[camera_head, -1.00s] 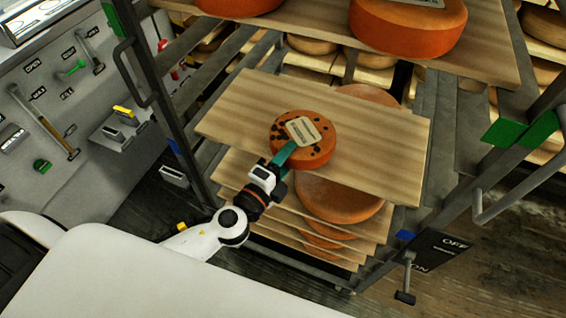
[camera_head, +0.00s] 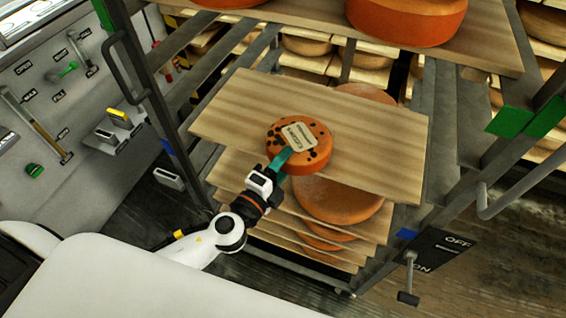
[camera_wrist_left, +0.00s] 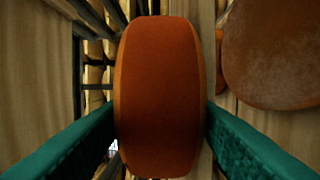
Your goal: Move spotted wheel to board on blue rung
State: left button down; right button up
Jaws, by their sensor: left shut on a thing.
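The spotted wheel (camera_head: 298,145) is orange with dark spots and a pale label on top. My left gripper (camera_head: 283,158) is shut on its near side, with teal fingers. In the left wrist view the wheel (camera_wrist_left: 160,95) fills the middle, with a finger on each side. In the head view it appears over a bare wooden board (camera_head: 235,110) in the rack; I cannot tell whether it touches the board. Blue marks show on the left post (camera_head: 167,147) and right post (camera_head: 406,234). My right gripper is not in view.
A large plain wheel (camera_head: 338,200) sits below the board, above several lower boards (camera_head: 245,203). Orange wheels (camera_head: 405,20) stand on an upper board (camera_head: 483,50). Green marks (camera_head: 510,121) and a handle (camera_head: 488,205) are on the right. A tool wall (camera_head: 40,110) is left.

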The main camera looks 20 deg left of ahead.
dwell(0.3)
pick_arm(q)
jog(key=c, duration=0.6)
grip_release()
jog(key=shift+o, duration=0.2)
jog(key=shift+f, duration=0.35)
jog(key=b+v, duration=0.5)
jog(key=v, duration=0.7)
jog(key=shift+r+b, duration=0.3)
